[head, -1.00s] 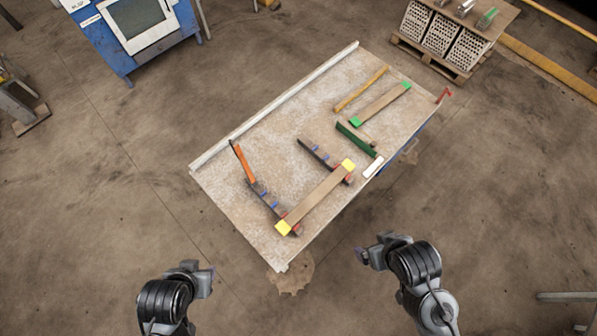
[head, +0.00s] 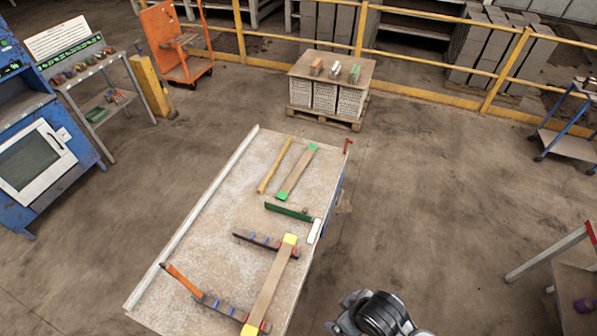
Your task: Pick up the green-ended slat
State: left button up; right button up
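The green-ended slat (head: 297,173) is a flat brown strip with a bright green patch at each end. It lies on the far part of the worktable (head: 217,220), slanting from lower left to upper right. My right gripper (head: 335,316) is at the bottom edge, off the table's right side and well short of the slat. It is partly cut off by the frame, and whether its fingers are open or shut does not show. My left gripper is out of view.
A yellow stick (head: 274,166) lies just left of the slat. A dark green bar (head: 288,212) lies nearer. A yellow-ended slat (head: 268,288) rests across two dark racks. An orange-handled tool (head: 183,280) lies left. Clear floor surrounds the table's right side.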

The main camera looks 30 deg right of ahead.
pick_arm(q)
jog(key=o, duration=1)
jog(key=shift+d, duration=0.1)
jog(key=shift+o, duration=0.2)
